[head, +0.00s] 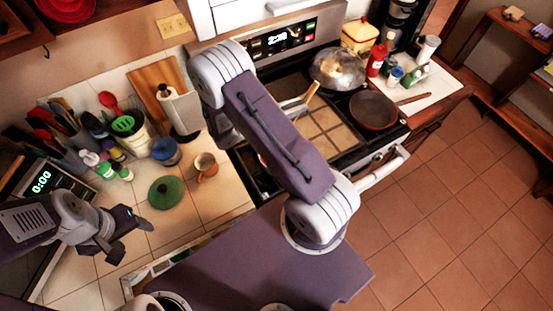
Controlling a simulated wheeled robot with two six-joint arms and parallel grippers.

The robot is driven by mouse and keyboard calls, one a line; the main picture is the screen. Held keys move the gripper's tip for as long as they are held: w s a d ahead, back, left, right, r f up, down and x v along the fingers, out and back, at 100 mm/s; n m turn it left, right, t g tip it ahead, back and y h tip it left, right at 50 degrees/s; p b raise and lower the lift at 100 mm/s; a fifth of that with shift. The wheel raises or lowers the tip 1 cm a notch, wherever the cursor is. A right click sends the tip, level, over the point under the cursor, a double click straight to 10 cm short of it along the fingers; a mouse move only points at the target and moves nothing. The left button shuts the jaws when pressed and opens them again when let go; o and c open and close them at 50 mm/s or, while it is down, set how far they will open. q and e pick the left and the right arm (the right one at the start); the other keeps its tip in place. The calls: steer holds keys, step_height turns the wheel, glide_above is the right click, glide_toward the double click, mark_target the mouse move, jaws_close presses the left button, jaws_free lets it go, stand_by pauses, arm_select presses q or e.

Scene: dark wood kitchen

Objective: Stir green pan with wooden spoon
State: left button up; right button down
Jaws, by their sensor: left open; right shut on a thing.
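My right gripper is hidden behind that arm. A thin light wooden piece (311,93) sticks out past the arm above the stove; it may be the wooden spoon, but its other end is hidden. I cannot see a green pan body; the arm covers the left burners.
A steel pan (338,68) and a dark red pan (373,110) sit on the stove. A brown mug (206,166), a blue-lidded jar (166,151), a utensil crock (130,130) and a paper roll (180,108) crowd the left counter. Bottles (377,60) stand at the right.

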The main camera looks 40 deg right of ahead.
stand_by(0.3)
step_height(320, 180, up, 4)
steer(key=p, duration=0.3)
steer(key=shift+p, duration=0.3)
